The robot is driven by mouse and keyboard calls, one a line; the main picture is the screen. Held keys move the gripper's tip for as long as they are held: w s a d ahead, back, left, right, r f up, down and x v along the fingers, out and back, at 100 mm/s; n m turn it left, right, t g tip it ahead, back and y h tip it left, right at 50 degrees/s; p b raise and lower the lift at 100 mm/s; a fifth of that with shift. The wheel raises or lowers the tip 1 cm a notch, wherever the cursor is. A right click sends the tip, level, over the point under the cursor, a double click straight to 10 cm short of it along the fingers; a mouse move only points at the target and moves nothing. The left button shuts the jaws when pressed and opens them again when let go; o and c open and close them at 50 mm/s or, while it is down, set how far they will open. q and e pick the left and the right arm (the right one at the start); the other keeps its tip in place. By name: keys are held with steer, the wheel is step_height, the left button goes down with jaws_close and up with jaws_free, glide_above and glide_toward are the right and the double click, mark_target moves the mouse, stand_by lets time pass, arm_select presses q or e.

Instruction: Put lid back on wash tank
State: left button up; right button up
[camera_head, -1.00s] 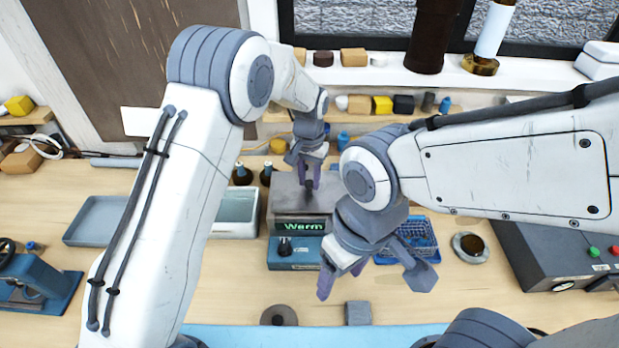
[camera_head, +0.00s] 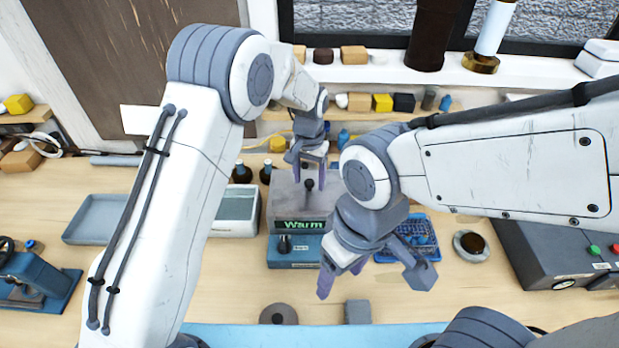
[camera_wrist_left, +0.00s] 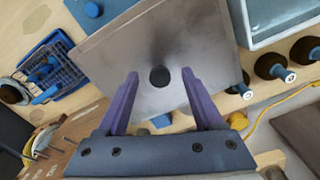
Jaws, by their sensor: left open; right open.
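The wash tank (camera_head: 294,252) is a blue unit with a lit "Warm" display and a knob on its front. Its grey square lid (camera_head: 285,205) lies on top, and the lid's black knob (camera_head: 309,184) points up. The lid looks flat; its far edge is partly hidden. My left gripper (camera_head: 308,178) is open and empty just above the knob. In the left wrist view the knob (camera_wrist_left: 160,76) shows between the spread purple fingertips, with the lid (camera_wrist_left: 150,50) behind. My right gripper (camera_head: 342,278) is open and empty, in front and right of the tank.
A blue basket (camera_head: 415,237) stands right of the tank, partly behind my right arm. A pale container (camera_head: 236,212) and a grey tray (camera_head: 92,220) are to the left. Dark bottles (camera_head: 241,172) stand behind. A round disc (camera_head: 279,314) and a small block (camera_head: 357,312) lie in front.

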arm_select(q)
step_height(320, 180, up, 10)
steer(key=f+b, duration=0.1)
steer(key=b, duration=0.2)
steer(key=s+d+r, duration=0.1)
steer(key=s+r, duration=0.2)
steer(key=s, duration=0.6)
steer(key=s+a+f+m+b, duration=0.1)
steer(key=s+a+f, duration=0.1)
steer(key=s, duration=0.9)
steer(key=s+a+f+m+h+b, duration=0.1)
steer(key=s+a+f, duration=0.1)
steer(key=s, duration=1)
steer(key=shift+a+f+m+b, duration=0.3)
steer(key=shift+a+f+b, duration=0.1)
steer(key=shift+a, duration=0.45)
